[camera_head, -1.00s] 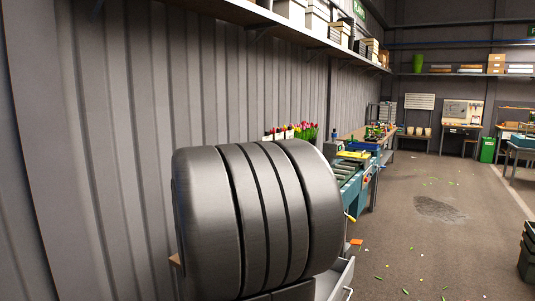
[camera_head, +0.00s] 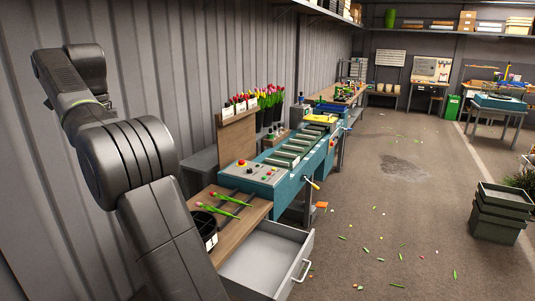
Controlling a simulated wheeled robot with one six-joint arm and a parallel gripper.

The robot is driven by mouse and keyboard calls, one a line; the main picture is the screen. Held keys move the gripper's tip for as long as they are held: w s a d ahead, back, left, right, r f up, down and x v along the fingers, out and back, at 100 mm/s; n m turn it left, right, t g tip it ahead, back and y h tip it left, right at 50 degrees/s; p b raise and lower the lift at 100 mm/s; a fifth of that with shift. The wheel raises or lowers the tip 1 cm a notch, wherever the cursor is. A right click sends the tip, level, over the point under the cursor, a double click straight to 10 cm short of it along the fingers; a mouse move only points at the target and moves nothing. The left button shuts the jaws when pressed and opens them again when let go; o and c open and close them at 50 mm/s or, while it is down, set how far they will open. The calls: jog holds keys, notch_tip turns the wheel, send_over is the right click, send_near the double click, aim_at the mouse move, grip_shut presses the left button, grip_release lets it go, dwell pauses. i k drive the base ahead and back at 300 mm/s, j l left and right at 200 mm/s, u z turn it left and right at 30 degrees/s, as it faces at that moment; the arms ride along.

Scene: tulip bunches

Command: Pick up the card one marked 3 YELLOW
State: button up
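Several small white cards (camera_head: 240,104) stand along the top edge of an upright wooden board (camera_head: 238,137) at the left end of the workbench. Their print is too small to read, so I cannot tell which one is marked 3 YELLOW. Red and yellow tulips show just behind and beside the cards. My arm fills the left of the view, with its links folded up. My gripper is not visible, and the cards stand to the right of the arm.
Two tulips (camera_head: 230,199) lie on the wooden bench top (camera_head: 252,213) near a dark pot (camera_head: 204,222) with a white label. An open grey drawer (camera_head: 268,258) juts out below. A teal conveyor machine (camera_head: 290,160) continues right.

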aim_at(228, 112)
jog(key=i+l+z, duration=0.5)
jog(key=i+l, duration=0.15)
jog(key=i+l+z, duration=0.25)
jog(key=i, duration=0.25)
jog(key=i+z, duration=0.25)
jog(key=i, duration=0.15)
jog(key=i+u, duration=0.25)
jog(key=i, duration=0.3)
jog(key=i+l+u, duration=0.25)
jog(key=i, duration=0.35)
jog(key=i+l+u, duration=0.2)
jog(key=i, duration=0.35)
jog(key=i+j+u, duration=0.35)
jog(key=i+u, duration=0.15)
jog(key=i+j+u, duration=0.1)
jog(key=i+u, duration=0.35)
jog(key=i, duration=0.2)
jog(key=i+u, duration=0.5)
jog(key=i+l, duration=0.05)
jog(key=i, duration=0.05)
